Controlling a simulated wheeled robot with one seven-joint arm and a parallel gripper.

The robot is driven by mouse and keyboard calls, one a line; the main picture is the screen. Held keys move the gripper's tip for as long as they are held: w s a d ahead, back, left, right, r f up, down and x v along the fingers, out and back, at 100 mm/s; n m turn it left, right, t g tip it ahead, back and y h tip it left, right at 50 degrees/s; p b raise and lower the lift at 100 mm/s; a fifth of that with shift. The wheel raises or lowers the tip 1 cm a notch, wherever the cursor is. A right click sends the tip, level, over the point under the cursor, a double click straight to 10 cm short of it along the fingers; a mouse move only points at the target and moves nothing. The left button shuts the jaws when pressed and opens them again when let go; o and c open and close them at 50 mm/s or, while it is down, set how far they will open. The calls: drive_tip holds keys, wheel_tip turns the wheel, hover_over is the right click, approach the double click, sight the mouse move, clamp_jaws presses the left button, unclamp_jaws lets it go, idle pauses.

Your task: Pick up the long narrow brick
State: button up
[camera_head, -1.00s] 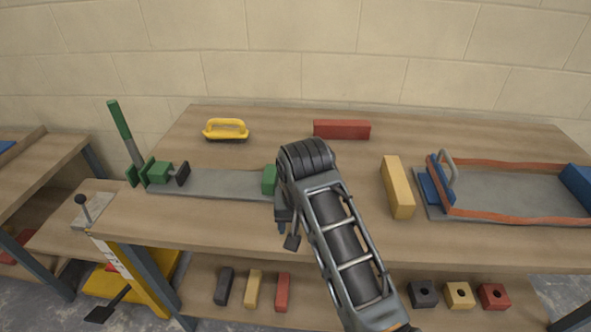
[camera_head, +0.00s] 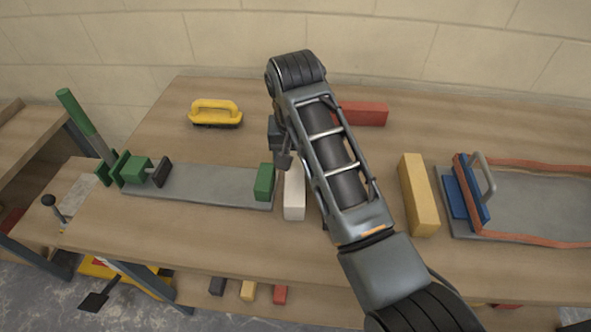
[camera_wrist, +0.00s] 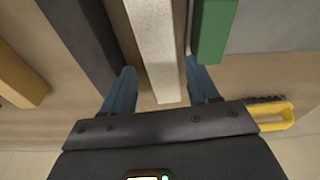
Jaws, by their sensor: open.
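A long, narrow white brick (camera_head: 294,195) lies on the bench just right of the green clamp jaw, partly hidden by my arm. In the wrist view the white brick (camera_wrist: 153,40) runs lengthwise between the two fingers. My gripper (camera_wrist: 160,78) is open, one blue finger on each side of the brick near its far end. I see no clear contact. A dark grey brick (camera_wrist: 80,35) lies beside it, mostly hidden by my arm in the head view. A yellow brick (camera_head: 418,195) and a red brick (camera_head: 362,113) also lie on the bench.
A green clamp jaw (camera_head: 264,182) on a grey plate (camera_head: 205,186) stands close beside the white brick. A yellow-handled float (camera_head: 215,112) is at back left. Several smaller bricks sit on the lower shelf.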

sight(295, 171)
drive_tip(key=shift+w+f+p, duration=0.15)
drive_tip(key=shift+f+p, duration=0.05)
drive_tip(key=shift+f, duration=1.4)
drive_tip(key=shift+w+f+p, duration=0.15)
drive_tip(key=shift+f, duration=1.4)
drive_tip(key=shift+c, duration=0.4)
clamp_jaws()
drive_tip(key=shift+r, duration=0.1)
